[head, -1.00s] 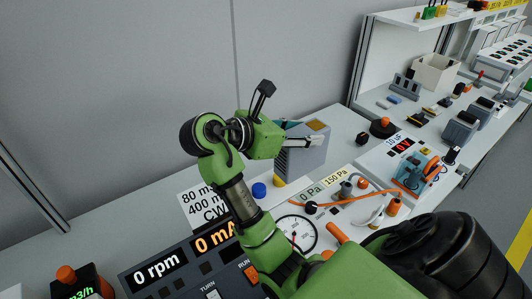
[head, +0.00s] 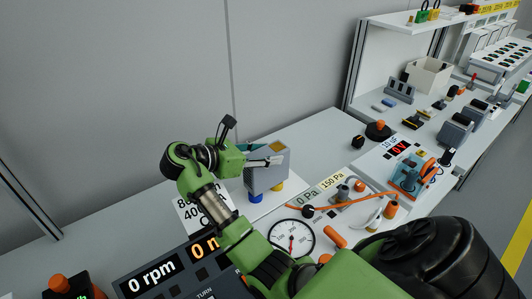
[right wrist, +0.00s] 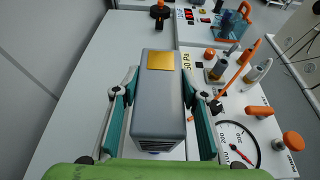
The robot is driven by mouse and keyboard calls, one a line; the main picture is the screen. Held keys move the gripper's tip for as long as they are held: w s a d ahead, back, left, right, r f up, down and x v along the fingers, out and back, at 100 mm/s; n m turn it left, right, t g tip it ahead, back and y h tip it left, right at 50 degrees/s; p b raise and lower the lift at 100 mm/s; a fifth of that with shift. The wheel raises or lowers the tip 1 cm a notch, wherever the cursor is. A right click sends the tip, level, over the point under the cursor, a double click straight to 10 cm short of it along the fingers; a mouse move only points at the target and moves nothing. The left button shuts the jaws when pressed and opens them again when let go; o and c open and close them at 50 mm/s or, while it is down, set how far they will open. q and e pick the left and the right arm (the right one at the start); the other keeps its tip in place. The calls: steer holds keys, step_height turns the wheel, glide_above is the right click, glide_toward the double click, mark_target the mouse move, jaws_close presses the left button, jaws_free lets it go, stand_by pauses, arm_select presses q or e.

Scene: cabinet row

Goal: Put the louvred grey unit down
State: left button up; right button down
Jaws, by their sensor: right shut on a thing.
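The louvred grey unit (head: 265,177) is a grey box with a yellow-orange patch on its top (right wrist: 161,61). My right gripper (head: 272,161) is shut on it, with one teal-padded finger on each side of the box in the right wrist view (right wrist: 163,100). The unit is upright over the white-topped bench. My left gripper is not in view.
A blue cap (head: 249,197) and a yellow cap (head: 278,186) show at the unit's lower edge. A white lettered card (head: 186,207) lies left of it, and a gauge (head: 292,238) and an orange cable (head: 345,203) lie to the right. The bench (head: 310,138) behind is clear.

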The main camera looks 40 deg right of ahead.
steer(key=shift+f, duration=0.15)
steer(key=shift+f+p, duration=0.45)
steer(key=shift+p, duration=0.05)
steer(key=c, duration=1.3)
jaws_free()
steer(key=shift+s+f, duration=0.1)
steer(key=shift+f, duration=0.1)
steer(key=shift+o, duration=0.2)
steer(key=shift+a+f, duration=0.1)
steer(key=r+b+v, duration=0.1)
steer(key=v, duration=1.1)
steer(key=shift+r, duration=0.35)
